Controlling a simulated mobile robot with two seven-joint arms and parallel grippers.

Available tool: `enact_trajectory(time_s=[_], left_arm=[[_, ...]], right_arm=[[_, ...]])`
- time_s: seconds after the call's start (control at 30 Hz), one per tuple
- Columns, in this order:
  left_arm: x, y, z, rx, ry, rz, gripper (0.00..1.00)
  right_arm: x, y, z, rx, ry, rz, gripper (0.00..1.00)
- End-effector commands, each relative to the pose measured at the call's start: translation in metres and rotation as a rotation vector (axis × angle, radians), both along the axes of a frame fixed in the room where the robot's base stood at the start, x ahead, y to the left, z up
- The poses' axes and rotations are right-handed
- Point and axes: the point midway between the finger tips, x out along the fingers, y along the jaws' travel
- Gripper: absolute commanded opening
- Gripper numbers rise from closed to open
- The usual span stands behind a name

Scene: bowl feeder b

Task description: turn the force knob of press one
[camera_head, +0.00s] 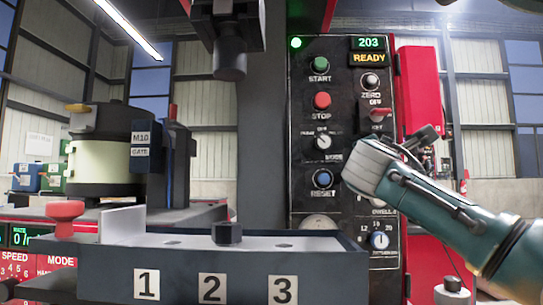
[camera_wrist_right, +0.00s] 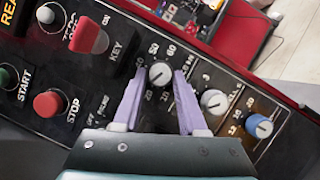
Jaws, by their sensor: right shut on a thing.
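The press panel (camera_head: 306,150) stands upright at the centre of the head view, its display reading 203 and READY. My right gripper (camera_head: 362,172) reaches in from the right and hides part of the panel. In the right wrist view, the fingers of my right gripper (camera_wrist_right: 160,76) are shut on a grey knob (camera_wrist_right: 160,73), one finger on each side. A number scale with 20, 40, 50 and 60 surrounds this knob; its name label is not readable. My left gripper is not in view.
Another grey knob (camera_wrist_right: 213,101) and a blue knob (camera_wrist_right: 258,126) are close by on the panel. The red stop button (camera_head: 322,100) and red key switch (camera_head: 382,115) are nearby. A numbered tray (camera_head: 325,262) stands in front, below the press ram (camera_head: 229,62).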

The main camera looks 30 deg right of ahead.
Motion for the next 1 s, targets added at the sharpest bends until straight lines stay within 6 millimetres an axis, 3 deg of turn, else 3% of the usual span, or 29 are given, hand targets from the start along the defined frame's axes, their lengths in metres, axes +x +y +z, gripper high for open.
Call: enact_trajectory(time_s=[0.43, 1.0], left_arm=[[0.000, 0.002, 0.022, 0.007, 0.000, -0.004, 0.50], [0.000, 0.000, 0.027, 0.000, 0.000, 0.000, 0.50]], right_arm=[[0.000, 0.000, 0.005, 0.272, -0.149, -0.001, 0.00], [0.000, 0.000, 0.004, 0.348, -0.191, -0.001, 0.00]])
